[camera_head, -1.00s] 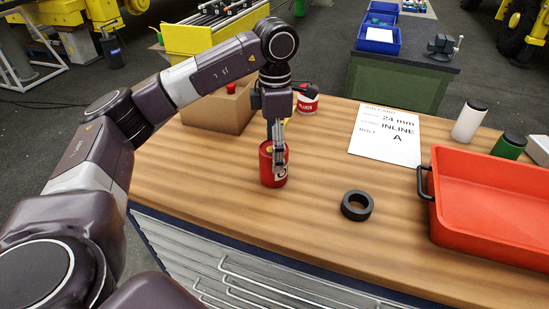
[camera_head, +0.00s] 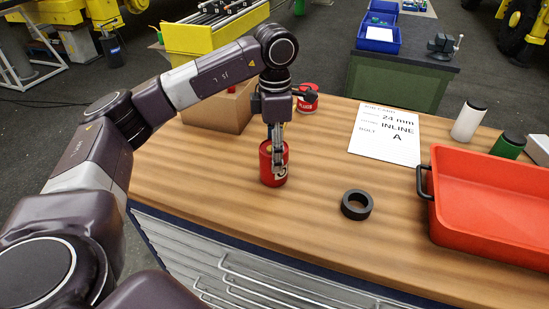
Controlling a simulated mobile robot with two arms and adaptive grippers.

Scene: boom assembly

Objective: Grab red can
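A red can (camera_head: 266,168) stands upright on the wooden workbench. My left gripper (camera_head: 279,168) points straight down at it, with its fingers overlapping the can's upper part and right side. The fingers are seen nearly edge-on, so I cannot tell whether they are closed on the can or only around it. My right gripper is not in view.
A black ring (camera_head: 357,196) lies right of the can. A red-orange tray (camera_head: 490,250) fills the right side. A cardboard box (camera_head: 215,112) stands behind on the left. A white sign (camera_head: 385,133), white bottle (camera_head: 468,121) and green bottle (camera_head: 509,147) are toward the back.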

